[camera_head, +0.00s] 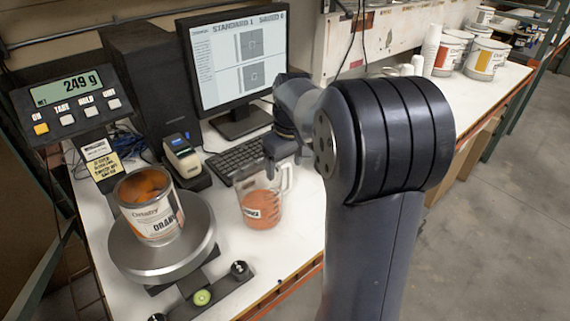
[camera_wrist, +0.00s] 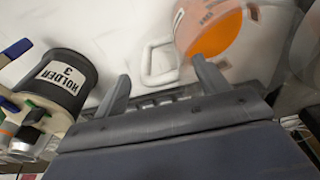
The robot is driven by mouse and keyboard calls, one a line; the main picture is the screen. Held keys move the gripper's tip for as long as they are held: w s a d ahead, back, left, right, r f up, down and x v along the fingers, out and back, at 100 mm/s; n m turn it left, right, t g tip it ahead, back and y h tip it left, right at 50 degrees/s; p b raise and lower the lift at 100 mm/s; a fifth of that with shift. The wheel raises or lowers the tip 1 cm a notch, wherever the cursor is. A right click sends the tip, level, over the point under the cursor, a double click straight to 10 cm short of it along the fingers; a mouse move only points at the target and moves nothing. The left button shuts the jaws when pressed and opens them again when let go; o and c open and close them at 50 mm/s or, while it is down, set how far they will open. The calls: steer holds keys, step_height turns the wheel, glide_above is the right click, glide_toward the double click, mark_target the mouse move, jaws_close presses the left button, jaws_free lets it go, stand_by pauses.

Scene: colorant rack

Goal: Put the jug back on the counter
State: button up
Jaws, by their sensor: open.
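The jug (camera_head: 262,207) is clear, with orange contents and a white label. It stands upright on the white counter (camera_head: 285,252), between the scale and my arm. In the wrist view the jug (camera_wrist: 220,38) is at the upper right, with its clear handle (camera_wrist: 150,64) toward the middle. My gripper (camera_head: 283,148) is just above and behind the jug in the head view, partly hidden by my arm. In the wrist view my gripper (camera_wrist: 162,84) is open, and the handle shows between and beyond its fingertips. Nothing is held; I cannot tell whether a finger touches the handle.
A scale (camera_head: 150,262) reading 249 g bears an orange-filled can (camera_head: 150,205) left of the jug. A keyboard (camera_head: 236,160) and monitor (camera_head: 236,62) stand behind. A black holder (camera_wrist: 70,78) is at the wrist view's left. Paint pails (camera_head: 485,60) stand far right.

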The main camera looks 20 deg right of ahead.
step_height(320, 180, up, 12)
steer(key=s, duration=0.1)
steer(key=shift+s+d+f, duration=0.15)
steer(key=shift+s+d, duration=0.05)
steer(key=shift+s, duration=0.15)
